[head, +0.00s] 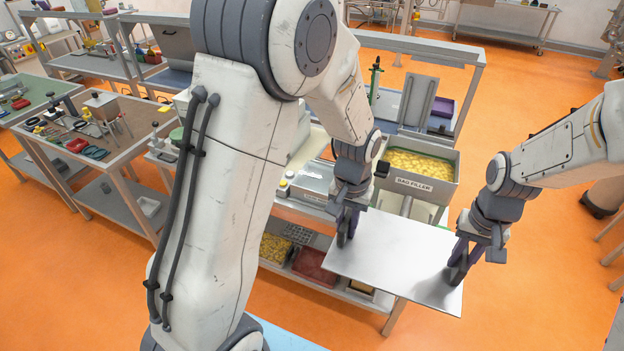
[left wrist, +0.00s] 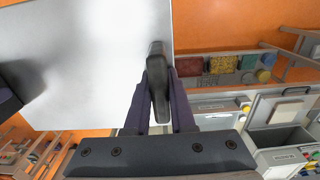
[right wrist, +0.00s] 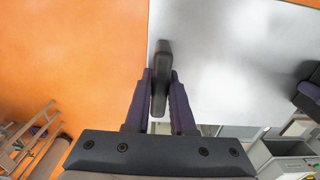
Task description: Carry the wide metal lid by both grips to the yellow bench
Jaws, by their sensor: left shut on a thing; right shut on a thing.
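The wide metal lid (head: 392,258) is a flat, shiny silver plate in the head view, held roughly level in front of the bag filler. My left gripper (head: 345,232) is shut on a dark grip near its left edge; the left wrist view shows the fingers on both sides of that grip (left wrist: 156,60). My right gripper (head: 460,266) is shut on the other dark grip near its right edge; this grip (right wrist: 163,58) stands between the fingers in the right wrist view. I cannot make out a yellow bench in any view.
The grey bag filler (head: 425,187), full of yellow pieces, stands just behind the lid. A shelf unit with bins, including a red bin (head: 315,266), is below and left of it. A cluttered tool bench (head: 115,140) is farther left. Orange floor (head: 540,270) is clear at right.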

